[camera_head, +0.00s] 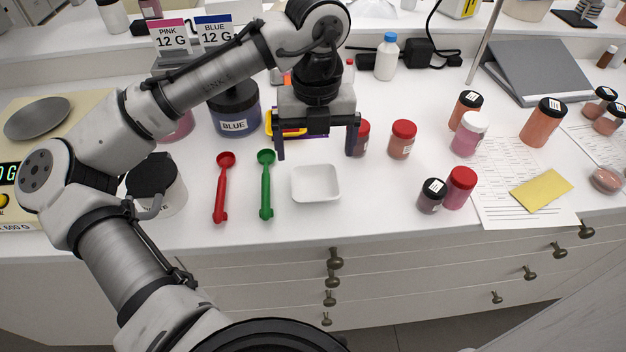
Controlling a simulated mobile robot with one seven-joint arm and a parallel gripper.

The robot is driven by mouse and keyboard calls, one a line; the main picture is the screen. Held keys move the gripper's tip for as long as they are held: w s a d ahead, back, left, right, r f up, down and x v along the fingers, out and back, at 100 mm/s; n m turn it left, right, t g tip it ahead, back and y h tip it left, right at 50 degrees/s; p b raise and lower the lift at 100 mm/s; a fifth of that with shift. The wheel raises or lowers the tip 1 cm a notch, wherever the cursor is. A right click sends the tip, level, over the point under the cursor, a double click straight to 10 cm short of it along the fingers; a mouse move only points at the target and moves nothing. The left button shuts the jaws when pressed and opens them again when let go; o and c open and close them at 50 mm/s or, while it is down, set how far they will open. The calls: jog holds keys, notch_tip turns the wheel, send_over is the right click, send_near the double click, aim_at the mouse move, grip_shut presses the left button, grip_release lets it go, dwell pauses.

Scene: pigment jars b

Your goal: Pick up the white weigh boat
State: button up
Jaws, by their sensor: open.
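The white weigh boat (316,184) is a small, shallow, square dish. It sits on the white worktop near the front edge, right of the green scoop, and looks empty. My gripper (316,154) points down with its two dark fingers spread wide and nothing between them. In the picture its fingertips are just behind and above the weigh boat, one toward each side. The gripper does not appear to touch the boat, though the exact height gap is hard to tell.
A green scoop (266,185) and a red scoop (223,187) lie left of the boat. A blue-labelled jar (234,112) stands behind them. Red-capped jars (402,139) stand to the right. A dark jar (431,196) stands farther right. The worktop between boat and dark jar is clear.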

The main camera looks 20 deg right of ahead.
aim_at(316, 188)
jog(key=shift+f+p, duration=0.7)
jog(key=shift+f, duration=3.7)
jog(key=c, duration=1)
